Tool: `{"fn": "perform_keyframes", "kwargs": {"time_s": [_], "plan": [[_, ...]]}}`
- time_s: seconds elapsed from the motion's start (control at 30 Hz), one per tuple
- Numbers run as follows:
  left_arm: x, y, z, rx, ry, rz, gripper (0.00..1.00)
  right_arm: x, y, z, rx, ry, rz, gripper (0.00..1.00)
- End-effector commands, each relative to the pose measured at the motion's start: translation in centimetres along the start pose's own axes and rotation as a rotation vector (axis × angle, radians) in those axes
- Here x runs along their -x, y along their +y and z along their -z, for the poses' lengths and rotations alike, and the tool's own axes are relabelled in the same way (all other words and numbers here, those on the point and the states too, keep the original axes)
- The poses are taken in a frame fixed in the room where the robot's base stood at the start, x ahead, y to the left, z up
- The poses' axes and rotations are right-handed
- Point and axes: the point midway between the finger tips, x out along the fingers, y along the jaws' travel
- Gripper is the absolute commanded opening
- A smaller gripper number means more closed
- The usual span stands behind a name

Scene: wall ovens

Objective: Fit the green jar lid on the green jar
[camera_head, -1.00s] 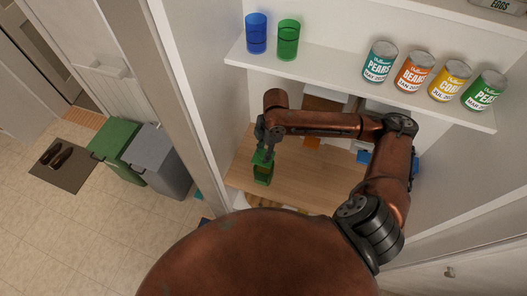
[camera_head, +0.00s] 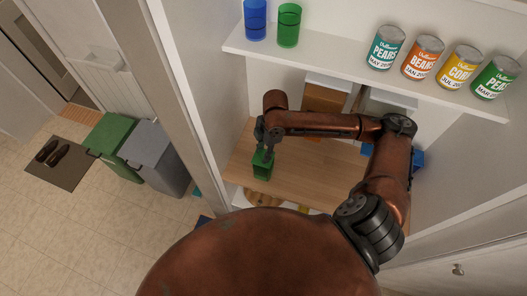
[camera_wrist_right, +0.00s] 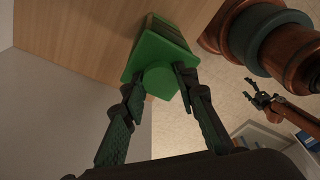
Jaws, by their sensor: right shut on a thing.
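The green jar (camera_head: 262,171) stands on the wooden shelf, and it shows behind the lid in the right wrist view (camera_wrist_right: 167,28). The green jar lid (camera_wrist_right: 155,52) is square with a knob (camera_wrist_right: 160,80). My right gripper (camera_head: 264,150) is shut on the lid's knob, its fingers on either side of it. The lid is at the top of the jar and covers most of it in the wrist view. I cannot tell whether it is fully seated. My left gripper (camera_wrist_right: 263,100) shows small in the right wrist view, empty with its fingers apart, away from the jar.
Above is a white shelf (camera_head: 340,66) with blue and green cups and several cans (camera_head: 421,57). The wooden shelf (camera_head: 315,172) is clear right of the jar, with boxes at its back. A white cabinet side wall (camera_head: 220,95) stands to the left.

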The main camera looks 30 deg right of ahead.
Motion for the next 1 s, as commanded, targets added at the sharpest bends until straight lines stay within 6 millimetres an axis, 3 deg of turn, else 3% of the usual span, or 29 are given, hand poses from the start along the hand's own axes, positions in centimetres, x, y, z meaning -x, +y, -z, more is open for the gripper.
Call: {"fn": "perform_keyframes", "kwargs": {"time_s": [1.0], "plan": [[0.81, -0.07, 0.04, 0.000, -0.001, 0.001, 0.71, -0.53, -0.03, -0.20, 0.000, 0.001, 0.000, 0.00]]}}
